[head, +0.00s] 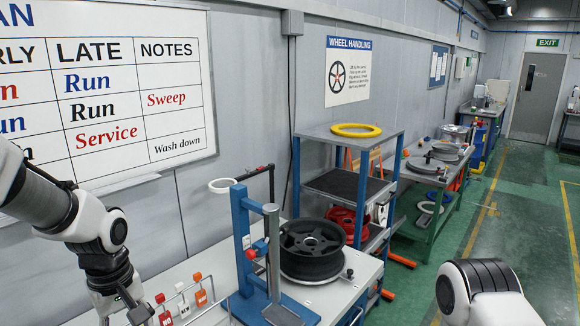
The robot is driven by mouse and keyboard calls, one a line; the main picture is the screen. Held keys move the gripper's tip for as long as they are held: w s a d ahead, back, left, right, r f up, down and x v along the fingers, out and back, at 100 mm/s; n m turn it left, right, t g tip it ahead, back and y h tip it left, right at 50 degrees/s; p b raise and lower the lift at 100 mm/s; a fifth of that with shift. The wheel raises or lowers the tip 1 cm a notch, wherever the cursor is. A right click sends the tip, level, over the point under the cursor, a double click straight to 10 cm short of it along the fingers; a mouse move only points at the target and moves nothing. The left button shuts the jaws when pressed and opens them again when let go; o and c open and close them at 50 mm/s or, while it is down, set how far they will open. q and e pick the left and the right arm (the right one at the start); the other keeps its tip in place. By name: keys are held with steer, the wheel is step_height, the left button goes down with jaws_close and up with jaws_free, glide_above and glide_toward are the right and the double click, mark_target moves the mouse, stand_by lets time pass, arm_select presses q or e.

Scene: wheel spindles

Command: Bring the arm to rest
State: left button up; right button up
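My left arm, white and black, reaches in from the left edge. Its dark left gripper (137,308) points down near the bottom edge, left of the blue stand. The fingers are small and partly cut off, so I cannot tell whether they are open or shut. My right arm (480,292) shows only as a white and black link at the bottom right. Its gripper is out of view.
A black wheel (311,250) lies on the bench beside a blue stand (242,240) with a grey post. Red and white tags (183,305) stand near my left gripper. A shelf rack (348,134) carries a yellow ring (356,130). Green floor (510,220) is open at right.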

arm_select(q)
step_height(320, 180, down, 11)
steer(key=m, duration=0.2)
steer(key=s+d+f+m, duration=0.2)
steer(key=s+f+m, duration=0.5)
steer(key=s+f, duration=1.45)
step_height(320, 180, down, 18)
steer(key=b, duration=1.5)
steer(key=shift+w+a+r+b, duration=0.15)
steer(key=shift+w+r+b, duration=0.1)
steer(key=shift+w+b, duration=0.15)
arm_select(e)
step_height(320, 180, down, 16)
steer(key=shift+w+a, duration=0.2)
steer(key=shift+w, duration=0.15)
steer(key=shift+r, duration=0.1)
